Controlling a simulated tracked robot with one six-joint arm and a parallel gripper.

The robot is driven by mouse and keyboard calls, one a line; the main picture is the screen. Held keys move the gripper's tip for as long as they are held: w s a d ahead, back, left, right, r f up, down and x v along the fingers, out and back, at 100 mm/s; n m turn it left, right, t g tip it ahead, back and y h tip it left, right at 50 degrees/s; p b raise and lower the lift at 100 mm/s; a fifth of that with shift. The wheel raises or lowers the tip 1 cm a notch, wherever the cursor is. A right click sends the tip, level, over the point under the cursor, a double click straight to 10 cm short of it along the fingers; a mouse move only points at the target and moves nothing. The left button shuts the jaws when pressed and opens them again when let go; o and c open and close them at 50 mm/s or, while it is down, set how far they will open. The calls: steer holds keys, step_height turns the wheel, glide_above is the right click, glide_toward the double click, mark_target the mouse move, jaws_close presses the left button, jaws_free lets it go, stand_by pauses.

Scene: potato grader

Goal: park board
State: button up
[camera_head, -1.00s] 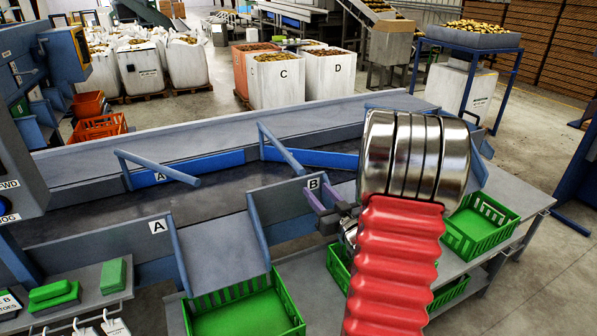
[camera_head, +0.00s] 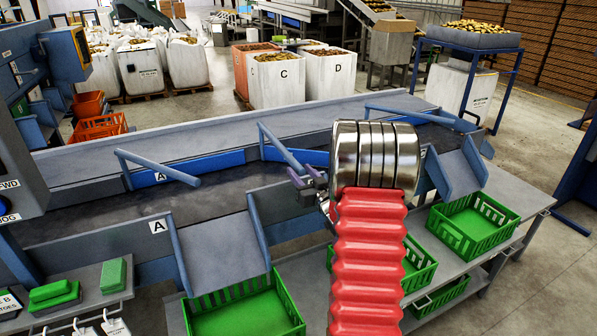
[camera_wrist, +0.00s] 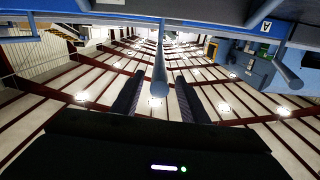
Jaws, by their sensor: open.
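Blue diverter boards stand along the grey belt in the head view: a left one (camera_head: 205,163) with an "A" label, a middle one (camera_head: 318,157) partly hidden by my wrist, and a far right one (camera_head: 400,117). The middle board's blue-grey handle bar (camera_head: 276,145) slants toward my gripper (camera_head: 307,180). My gripper is open at that bar's near end. In the wrist view the handle bar (camera_wrist: 160,75) runs between the two dark fingers of my gripper (camera_wrist: 158,98), with space on both sides. Whether the fingertips touch it cannot be told.
The left handle (camera_head: 160,168) juts over the belt (camera_head: 110,210). Chutes lead to green crates (camera_head: 290,318) at the front. A side shelf (camera_head: 80,300) holds green blocks. My red sleeved arm hides part of the front crates and chutes.

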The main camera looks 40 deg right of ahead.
steer(key=shift+x, duration=0.9)
jaws_close()
steer(key=shift+a, duration=0.1)
